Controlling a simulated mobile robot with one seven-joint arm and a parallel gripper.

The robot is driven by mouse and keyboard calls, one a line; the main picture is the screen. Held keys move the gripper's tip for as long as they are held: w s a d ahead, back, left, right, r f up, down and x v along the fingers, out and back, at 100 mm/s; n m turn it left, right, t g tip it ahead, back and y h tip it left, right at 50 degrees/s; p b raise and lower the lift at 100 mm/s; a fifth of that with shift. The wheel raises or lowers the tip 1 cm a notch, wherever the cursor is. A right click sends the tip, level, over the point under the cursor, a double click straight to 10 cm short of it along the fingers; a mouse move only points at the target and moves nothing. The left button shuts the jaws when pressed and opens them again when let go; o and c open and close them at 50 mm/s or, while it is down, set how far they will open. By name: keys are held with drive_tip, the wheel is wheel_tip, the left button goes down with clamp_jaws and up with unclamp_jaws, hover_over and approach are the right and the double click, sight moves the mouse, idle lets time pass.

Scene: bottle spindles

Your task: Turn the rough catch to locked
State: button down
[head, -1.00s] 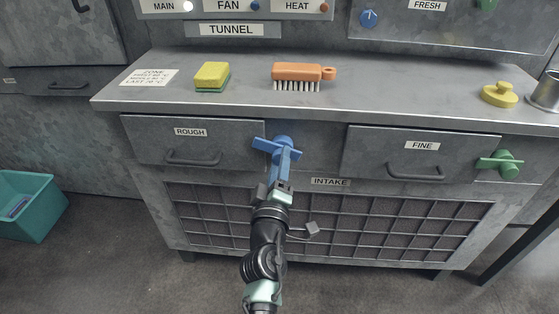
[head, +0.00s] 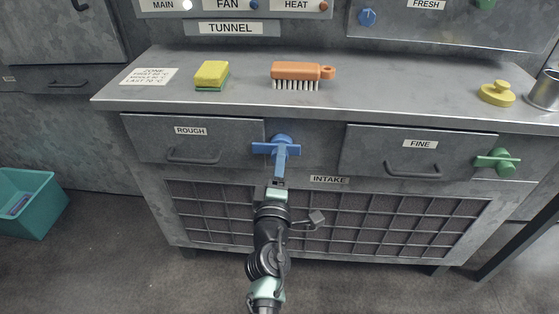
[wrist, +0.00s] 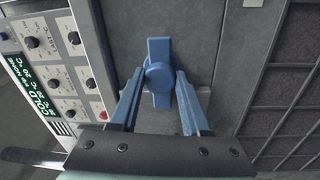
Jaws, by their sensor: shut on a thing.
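The rough catch (head: 261,148) is a blue turn-piece with a round hub and a bar, set just right of the drawer labelled ROUGH (head: 222,140). Its bar lies about level in the head view, with its left end over the drawer's right edge. In the wrist view the catch (wrist: 159,48) stands along the picture's vertical. My gripper (head: 281,157) reaches it from below and in front. In the wrist view my gripper (wrist: 160,78) has its blue fingers shut on the catch, one on each side near the hub. The fingers hide part of the catch in the head view.
The FINE drawer (head: 406,156) and its green catch (head: 496,162) are to the right. The INTAKE grille (head: 400,225) lies below. A sponge (head: 211,75), brush (head: 297,72), yellow knobbed piece (head: 497,94) and metal cup (head: 545,90) stand on the counter above.

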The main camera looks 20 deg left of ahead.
drive_tip(key=shift+c, duration=1.9)
unclamp_jaws()
drive_tip(key=shift+s, duration=0.1)
drive_tip(key=p+v, duration=0.1)
drive_tip(key=v, duration=1.1)
drive_tip(key=shift+s+d, duration=0.15)
drive_tip(key=shift+s, duration=0.2)
